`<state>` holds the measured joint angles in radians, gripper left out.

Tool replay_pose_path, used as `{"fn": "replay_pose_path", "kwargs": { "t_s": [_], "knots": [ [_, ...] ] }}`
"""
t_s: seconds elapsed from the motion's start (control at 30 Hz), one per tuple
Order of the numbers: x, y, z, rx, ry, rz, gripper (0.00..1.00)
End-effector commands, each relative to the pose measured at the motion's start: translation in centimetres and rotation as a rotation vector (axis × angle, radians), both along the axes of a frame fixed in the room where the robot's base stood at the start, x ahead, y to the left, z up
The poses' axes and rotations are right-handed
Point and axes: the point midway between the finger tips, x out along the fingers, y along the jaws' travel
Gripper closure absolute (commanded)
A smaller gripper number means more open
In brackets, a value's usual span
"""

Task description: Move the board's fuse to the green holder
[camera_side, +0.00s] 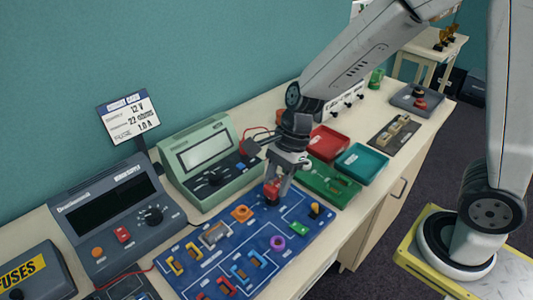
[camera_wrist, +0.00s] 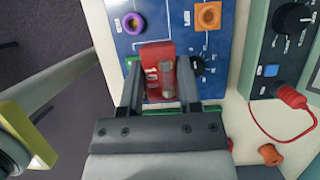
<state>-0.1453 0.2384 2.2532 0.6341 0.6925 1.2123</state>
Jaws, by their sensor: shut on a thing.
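My gripper (camera_side: 272,190) is shut on a red fuse (camera_wrist: 152,82), marked "10" with a clear, glassy part. The fuse sits between the fingertips at the far right part of the blue board (camera_side: 200,257). I cannot tell whether it touches the board. The fuse also shows as a small red block in the side view (camera_side: 271,191). A small green holder (camera_side: 299,228) is on the board, nearer the front edge than my gripper. In the wrist view its green corner (camera_wrist: 131,63) shows left of the fuse, mostly hidden by a finger.
A purple ring (camera_side: 278,243) and an orange square part (camera_side: 242,214) sit on the board near my gripper. A green meter (camera_side: 205,165) with a red lead stands behind. A green tray (camera_side: 331,186), teal tray (camera_side: 362,163) and red tray (camera_side: 327,143) lie to the right.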

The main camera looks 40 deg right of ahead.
Motion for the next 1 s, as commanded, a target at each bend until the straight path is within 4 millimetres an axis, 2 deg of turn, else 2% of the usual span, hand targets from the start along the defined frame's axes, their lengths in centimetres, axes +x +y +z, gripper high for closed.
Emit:
{"fn": "replay_pose_path", "kwargs": {
  "t_s": [0.03,0.37,0.7,0.9,1.0],
  "knots": [
    [0.2,-1.3,-0.2,0.0,0.002,-0.008,1.0],
    [0.1,-8.5,-1.0,0.0,0.001,-0.007,1.0],
    [-1.7,-15.7,-1.7,0.0,0.001,-0.006,1.0],
    [-3.1,-18.7,-2.0,0.0,0.0,-0.006,1.0],
    [-3.6,-19.6,-2.1,0.0,0.0,-0.005,1.0]
  ]
}}
